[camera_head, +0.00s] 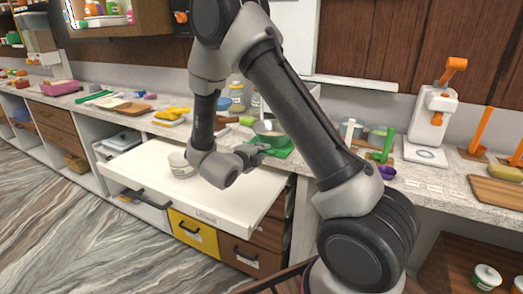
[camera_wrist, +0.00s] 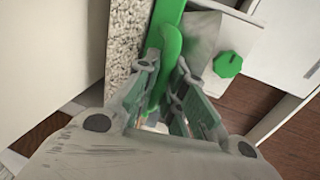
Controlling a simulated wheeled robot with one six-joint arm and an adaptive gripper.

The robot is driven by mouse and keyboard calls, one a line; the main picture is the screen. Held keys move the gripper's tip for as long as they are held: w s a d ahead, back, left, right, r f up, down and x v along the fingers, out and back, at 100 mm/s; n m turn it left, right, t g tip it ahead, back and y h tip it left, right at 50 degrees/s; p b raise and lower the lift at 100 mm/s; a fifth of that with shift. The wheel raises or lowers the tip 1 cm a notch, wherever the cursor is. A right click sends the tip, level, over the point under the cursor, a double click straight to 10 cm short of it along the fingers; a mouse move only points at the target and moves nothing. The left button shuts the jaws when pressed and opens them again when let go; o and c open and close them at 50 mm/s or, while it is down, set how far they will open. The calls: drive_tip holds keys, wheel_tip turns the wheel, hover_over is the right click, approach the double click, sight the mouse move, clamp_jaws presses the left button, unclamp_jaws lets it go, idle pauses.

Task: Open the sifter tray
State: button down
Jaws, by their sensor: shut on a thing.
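In the wrist view, a green handle-like part (camera_wrist: 168,48) lies between the fingers of my gripper (camera_wrist: 165,80), which is shut on it. A grey metal body stands beside it, with a round green knob (camera_wrist: 228,64) to the right. In the head view, my gripper (camera_head: 252,150) is at the counter edge, beside a green tray (camera_head: 284,151) with a metal, bowl-like vessel (camera_head: 270,136) above it. My arm and fingers hide part of the tray. I cannot tell from the head view where the fingers touch.
Drawers with dark handles, one with a yellow front (camera_head: 194,233), lie beneath. A white dispenser (camera_head: 432,127) stands at right. The wood-patterned floor at left is clear.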

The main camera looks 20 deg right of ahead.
drive_tip(key=c, duration=1.8)
unclamp_jaws()
drive_tip(key=shift+o, duration=0.2)
drive_tip(key=shift+a, duration=0.1)
drive_tip(key=v, duration=1.1)
drive_tip(key=shift+s+a, duration=0.3)
